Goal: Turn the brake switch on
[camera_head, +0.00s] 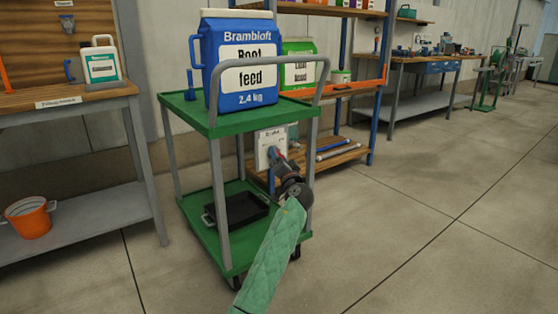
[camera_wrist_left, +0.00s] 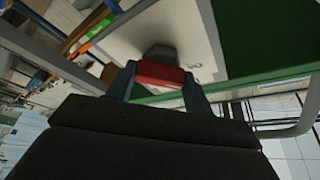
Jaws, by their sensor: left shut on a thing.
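The brake switch shows in the left wrist view as a red handle (camera_wrist_left: 160,74) on a dark grey base (camera_wrist_left: 160,51). It sits on a white plate (camera_wrist_left: 125,40), which also shows in the head view (camera_head: 265,150) under the cart's top shelf. My left gripper (camera_head: 272,154) reaches the plate, and its two fingers close on either side of the red handle. In the head view the gripper hides most of the switch. My right gripper is not in view.
The green cart (camera_head: 185,105) has grey posts and a push bar. A blue Root feed jug (camera_head: 240,92) stands on its top and a black tray (camera_head: 238,211) on its lower shelf. A workbench (camera_head: 75,97) is at left. The floor at right is clear.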

